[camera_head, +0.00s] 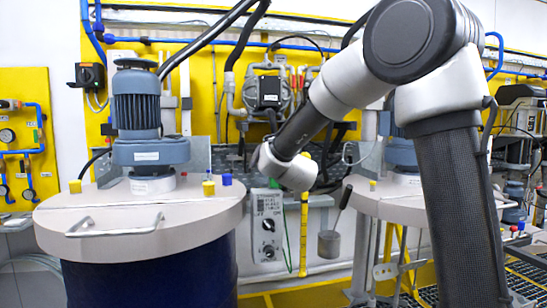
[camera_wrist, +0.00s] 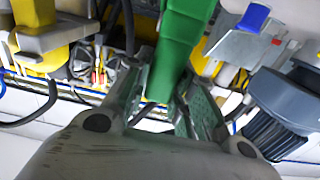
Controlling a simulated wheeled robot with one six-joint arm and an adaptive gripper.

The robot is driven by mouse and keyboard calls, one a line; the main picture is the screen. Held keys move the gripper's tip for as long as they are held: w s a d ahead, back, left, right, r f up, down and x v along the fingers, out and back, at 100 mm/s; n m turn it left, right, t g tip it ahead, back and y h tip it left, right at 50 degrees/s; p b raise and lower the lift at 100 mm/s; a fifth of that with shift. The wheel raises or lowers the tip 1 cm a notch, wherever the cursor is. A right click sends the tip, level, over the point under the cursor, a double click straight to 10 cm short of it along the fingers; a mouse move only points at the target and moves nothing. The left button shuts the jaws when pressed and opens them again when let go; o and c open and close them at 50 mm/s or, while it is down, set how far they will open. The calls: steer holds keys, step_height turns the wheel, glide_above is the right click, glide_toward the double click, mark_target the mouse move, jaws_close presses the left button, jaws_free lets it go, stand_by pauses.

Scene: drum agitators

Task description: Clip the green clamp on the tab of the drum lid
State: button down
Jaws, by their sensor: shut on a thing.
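In the wrist view my gripper (camera_wrist: 168,88) is shut on the green clamp (camera_wrist: 183,45), whose body runs out past the fingers to the top edge. Its far end is cut off there. In the head view my wrist hides the fingers and I cannot make out the clamp. The left drum lid (camera_head: 130,212) is pale and round on a dark blue drum, to the left of my wrist. Another pale lid (camera_head: 385,200) is to the right, partly behind my arm. I cannot tell a tab on either lid.
A blue-grey motor (camera_head: 140,115), a handle (camera_head: 115,228), a yellow cap (camera_head: 208,187) and a blue cap (camera_head: 227,179) are on the left lid. A pump (camera_head: 268,90) is on the wall behind.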

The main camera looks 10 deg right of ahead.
steer(key=c, duration=1.1)
jaws_free()
steer(key=shift+c, duration=0.2)
steer(key=shift+s, duration=0.15)
